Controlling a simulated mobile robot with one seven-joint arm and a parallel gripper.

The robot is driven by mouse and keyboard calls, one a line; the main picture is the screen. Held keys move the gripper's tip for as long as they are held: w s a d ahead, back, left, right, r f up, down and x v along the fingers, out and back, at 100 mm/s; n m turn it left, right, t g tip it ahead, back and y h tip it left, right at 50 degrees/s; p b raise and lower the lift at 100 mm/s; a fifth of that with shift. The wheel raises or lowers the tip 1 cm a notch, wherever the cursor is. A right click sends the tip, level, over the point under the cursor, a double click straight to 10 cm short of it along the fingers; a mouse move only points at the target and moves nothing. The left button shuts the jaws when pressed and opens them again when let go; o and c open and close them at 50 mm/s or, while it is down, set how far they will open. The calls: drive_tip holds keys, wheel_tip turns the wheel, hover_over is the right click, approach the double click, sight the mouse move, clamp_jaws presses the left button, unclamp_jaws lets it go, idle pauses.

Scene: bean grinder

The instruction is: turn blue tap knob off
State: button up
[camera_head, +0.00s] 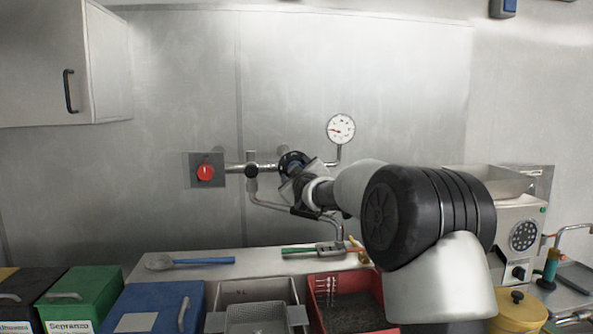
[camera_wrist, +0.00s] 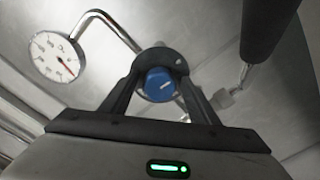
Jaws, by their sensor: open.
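The blue tap knob (camera_wrist: 158,84) is a round cap with a short white mark, close in front of me in the wrist view. A dark ring or collar sits around it. In the head view only a bit of its blue (camera_head: 295,166) shows, largely behind my gripper. My gripper (camera_wrist: 162,80) is open, with its dark fingers on either side of the knob. I cannot tell whether the fingers touch it. In the head view my gripper (camera_head: 293,172) is at the pipework on the back wall.
A pressure gauge (camera_head: 340,129) on a bent pipe is close above right of my gripper. A red button (camera_head: 205,172) on a grey box is to the left. Below are a counter shelf with a blue-handled tool (camera_head: 205,262), a blue bin (camera_head: 158,306) and a red bin (camera_head: 318,286).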

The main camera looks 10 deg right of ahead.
drive_tip(key=c, duration=1)
drive_tip(key=shift+c, duration=0.2)
